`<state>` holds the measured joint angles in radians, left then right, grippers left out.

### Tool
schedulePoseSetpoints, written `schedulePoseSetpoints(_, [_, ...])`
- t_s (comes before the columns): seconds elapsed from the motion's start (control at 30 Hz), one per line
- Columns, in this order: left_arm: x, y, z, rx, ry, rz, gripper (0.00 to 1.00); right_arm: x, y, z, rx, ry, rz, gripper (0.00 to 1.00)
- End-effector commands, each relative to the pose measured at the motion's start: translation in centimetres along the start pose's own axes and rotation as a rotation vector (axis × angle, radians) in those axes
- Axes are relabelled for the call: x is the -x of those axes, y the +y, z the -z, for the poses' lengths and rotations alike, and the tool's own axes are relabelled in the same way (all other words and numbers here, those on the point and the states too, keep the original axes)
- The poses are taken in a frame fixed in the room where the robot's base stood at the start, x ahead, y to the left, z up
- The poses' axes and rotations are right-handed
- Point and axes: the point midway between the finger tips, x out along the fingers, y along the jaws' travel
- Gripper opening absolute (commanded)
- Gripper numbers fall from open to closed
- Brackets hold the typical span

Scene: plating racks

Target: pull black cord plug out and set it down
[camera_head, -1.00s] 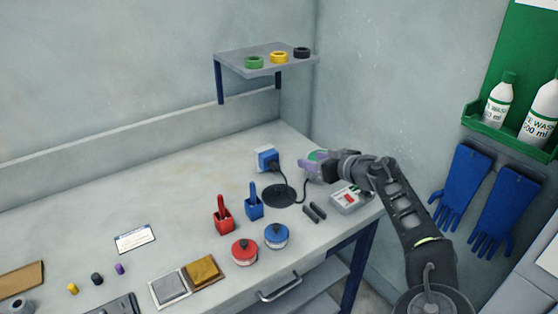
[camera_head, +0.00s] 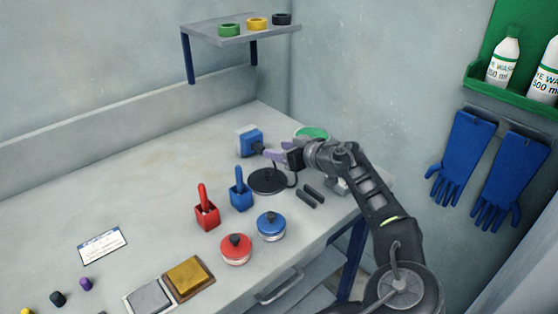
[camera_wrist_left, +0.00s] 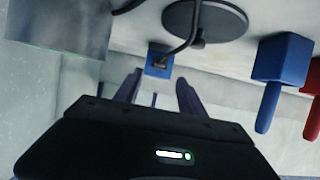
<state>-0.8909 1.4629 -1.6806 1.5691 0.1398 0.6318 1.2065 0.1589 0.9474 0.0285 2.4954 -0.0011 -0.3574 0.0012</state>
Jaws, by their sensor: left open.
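A blue socket box (camera_head: 250,143) with a grey-white back stands on the bench. The black plug (camera_head: 258,148) is at its front face, and it also shows in the left wrist view (camera_wrist_left: 160,61). The black cord (camera_wrist_left: 183,45) runs from it to a round black base (camera_head: 266,181). My left gripper (camera_head: 268,155) points at the plug from the right, its purple fingers partly covering the cord. In the left wrist view my left gripper (camera_wrist_left: 158,90) is open and empty, with the plug beyond and between its fingertips. My right gripper is not in view.
Blue (camera_head: 241,196) and red (camera_head: 207,212) holders stand left of the black base. Red-topped (camera_head: 236,248) and blue-topped (camera_head: 271,225) jars sit in front. Two dark bars (camera_head: 310,195) lie at right. Bare bench lies left of the socket box.

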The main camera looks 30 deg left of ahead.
Motion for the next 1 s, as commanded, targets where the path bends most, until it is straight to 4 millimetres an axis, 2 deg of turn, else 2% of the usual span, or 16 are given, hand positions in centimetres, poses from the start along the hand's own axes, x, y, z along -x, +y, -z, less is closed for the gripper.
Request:
schedulePoseSetpoints(0.47, [-0.4, 0.0, -0.2, 0.0, 0.0, 0.001, 0.47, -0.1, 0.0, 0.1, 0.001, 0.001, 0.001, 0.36])
schedulePoseSetpoints(0.63, [-2.0, -0.1, -0.1, -0.001, -0.001, 0.003, 0.47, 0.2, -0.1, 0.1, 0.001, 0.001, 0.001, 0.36])
schedulePoseSetpoints(1.0, [-7.1, 0.0, -0.1, 0.0, 0.0, 0.001, 0.47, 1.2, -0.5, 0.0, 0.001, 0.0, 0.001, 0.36])
